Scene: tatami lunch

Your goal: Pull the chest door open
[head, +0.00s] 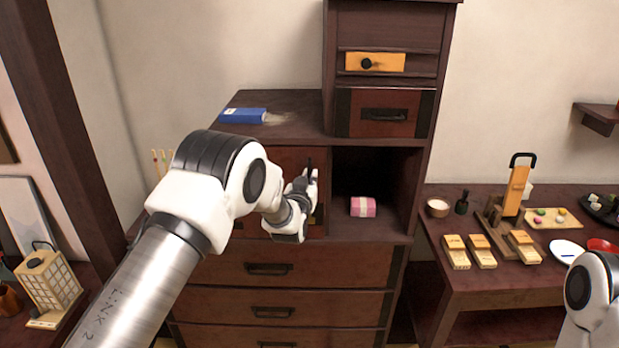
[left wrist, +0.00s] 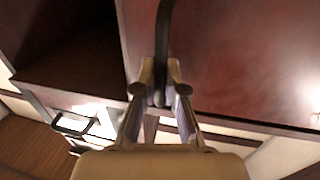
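The chest door (head: 290,158) is a reddish-brown panel at the middle left of the dark wooden chest, partly hidden behind my left arm. It looks closed or nearly so. My left gripper (head: 311,175) is at the door's right side. In the left wrist view, the black upright door handle (left wrist: 165,25) runs down between the two fingers of the left gripper (left wrist: 160,72). The fingers are close together on either side of the handle and look shut on it. The reddish door face (left wrist: 235,55) fills the right of that view. My right gripper is out of view.
Right of the door is an open compartment (head: 373,165) with a pink box (head: 363,207). Drawers (head: 290,263) lie below. A blue box (head: 243,115) is on the chest top. A low table (head: 465,270) with wooden blocks stands at right, a lantern (head: 47,283) at left.

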